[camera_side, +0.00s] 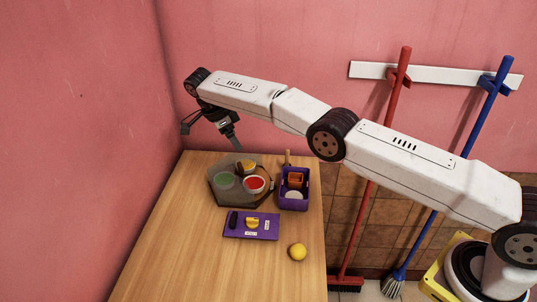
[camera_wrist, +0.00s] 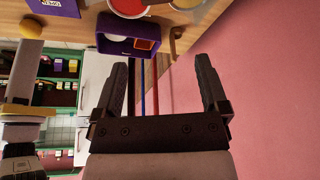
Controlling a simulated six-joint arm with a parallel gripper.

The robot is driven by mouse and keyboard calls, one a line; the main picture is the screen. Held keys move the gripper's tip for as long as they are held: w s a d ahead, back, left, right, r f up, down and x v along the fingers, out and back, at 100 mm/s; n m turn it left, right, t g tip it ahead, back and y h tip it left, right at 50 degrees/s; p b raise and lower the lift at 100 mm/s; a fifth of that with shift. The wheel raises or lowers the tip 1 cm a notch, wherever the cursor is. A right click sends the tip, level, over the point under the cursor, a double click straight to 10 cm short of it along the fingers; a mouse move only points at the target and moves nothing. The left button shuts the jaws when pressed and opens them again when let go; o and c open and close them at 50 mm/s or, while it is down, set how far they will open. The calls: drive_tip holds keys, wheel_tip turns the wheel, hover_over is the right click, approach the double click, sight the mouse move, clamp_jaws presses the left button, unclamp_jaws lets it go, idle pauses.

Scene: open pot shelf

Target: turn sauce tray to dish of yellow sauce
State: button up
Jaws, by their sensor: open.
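The sauce tray (camera_side: 238,201) is a dark, many-sided tray at the back of the wooden table. It holds a dish of green sauce (camera_side: 225,181) at left, a dish of red sauce (camera_side: 254,184) at front right and a dish of yellow sauce (camera_side: 246,167) at the back. The wrist view cuts off the red dish (camera_wrist: 128,5) and yellow dish (camera_wrist: 185,3) at its top edge. My gripper (camera_side: 211,140) is open and empty, above and behind the tray, apart from it. Its spread fingers (camera_wrist: 161,70) also show in the wrist view.
A purple crate (camera_side: 294,205) stands close to the tray's right, with a wooden handle (camera_side: 287,158) behind it. A purple box (camera_side: 250,234) and a lemon (camera_side: 298,252) lie in front. A pink wall is at left. The table's left front is clear.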

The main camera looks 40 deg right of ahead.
drive_tip(key=c, duration=0.7)
drive_tip(key=shift+w+d+f+n, duration=0.1)
drive_tip(key=shift+d+n, duration=0.05)
drive_tip(key=shift+n, duration=0.15)
clamp_jaws()
drive_tip(key=shift+d+f+n+t, duration=0.5)
drive_tip(key=shift+f+n, duration=0.05)
drive_tip(key=shift+n, duration=0.55)
drive_tip(key=shift+s+d+f+n+t, duration=0.3)
drive_tip(key=shift+s+d+f+n, duration=0.15)
drive_tip(key=shift+n, duration=0.55)
drive_tip(key=shift+s+d+f+n+t+y, duration=0.2)
drive_tip(key=shift+s+d+f+n+t, duration=0.1)
drive_tip(key=shift+s+n, duration=0.5)
drive_tip(key=shift+s+d+f+n+t+y, duration=0.2)
drive_tip(key=shift+s+f+n, duration=0.15)
drive_tip(key=shift+s+n, duration=0.4)
drive_tip(key=shift+s+d+f+n+t+y, duration=0.25)
drive_tip(key=shift+s+n, duration=0.3)
drive_tip(key=shift+s, duration=0.4)
